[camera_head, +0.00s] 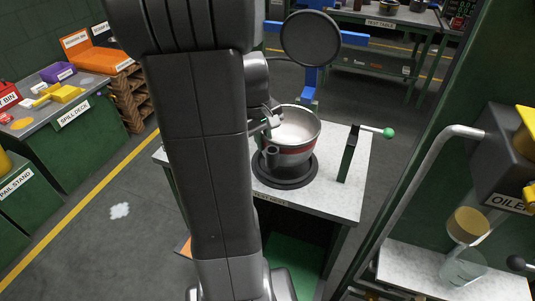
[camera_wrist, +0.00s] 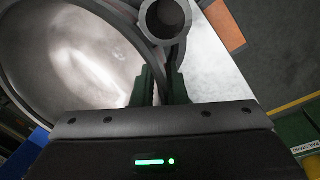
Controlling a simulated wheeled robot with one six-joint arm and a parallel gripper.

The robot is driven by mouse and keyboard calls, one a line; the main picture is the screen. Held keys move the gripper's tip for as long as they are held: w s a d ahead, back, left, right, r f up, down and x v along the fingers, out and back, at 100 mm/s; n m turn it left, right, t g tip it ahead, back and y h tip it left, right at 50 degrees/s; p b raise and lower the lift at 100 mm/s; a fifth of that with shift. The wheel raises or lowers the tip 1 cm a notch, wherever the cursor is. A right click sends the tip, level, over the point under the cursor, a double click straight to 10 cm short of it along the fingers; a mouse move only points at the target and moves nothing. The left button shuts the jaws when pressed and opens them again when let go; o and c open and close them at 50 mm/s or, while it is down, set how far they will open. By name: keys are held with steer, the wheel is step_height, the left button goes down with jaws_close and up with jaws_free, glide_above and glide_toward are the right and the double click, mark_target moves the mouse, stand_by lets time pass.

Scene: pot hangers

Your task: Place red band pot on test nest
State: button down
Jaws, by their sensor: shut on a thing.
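The steel pot with a red band (camera_head: 292,152) is upright at the dark round nest (camera_head: 308,178) on the white-topped table. I cannot tell whether its base rests on the nest or hangs slightly above. In the wrist view the pot's bright interior (camera_wrist: 75,60) fills the left side, with a round tube end (camera_wrist: 165,18) beside the rim. My gripper (camera_head: 268,124) is at the pot's left rim, partly hidden by my arm. In the wrist view its fingers (camera_wrist: 162,84) are shut on a thin part of the pot at the rim.
A lever with a green knob (camera_head: 389,133) stands right of the nest. A green cabinet with a bent pipe (camera_head: 415,185) and an oiler (camera_head: 500,160) is farther right. A blue post with a round grey disc (camera_head: 311,38) rises behind. The spill deck (camera_head: 75,112) stands left across open floor.

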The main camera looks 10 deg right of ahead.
mark_target(264, 153)
steer(key=shift+f, duration=2.7)
steer(key=shift+f, duration=0.15)
steer(key=c, duration=1.5)
jaws_free()
steer(key=shift+o, duration=0.2)
step_height(264, 153, up, 12)
steer(key=a, duration=0.1)
steer(key=shift+s+a+p, duration=0.25)
steer(key=shift+a+p, duration=0.05)
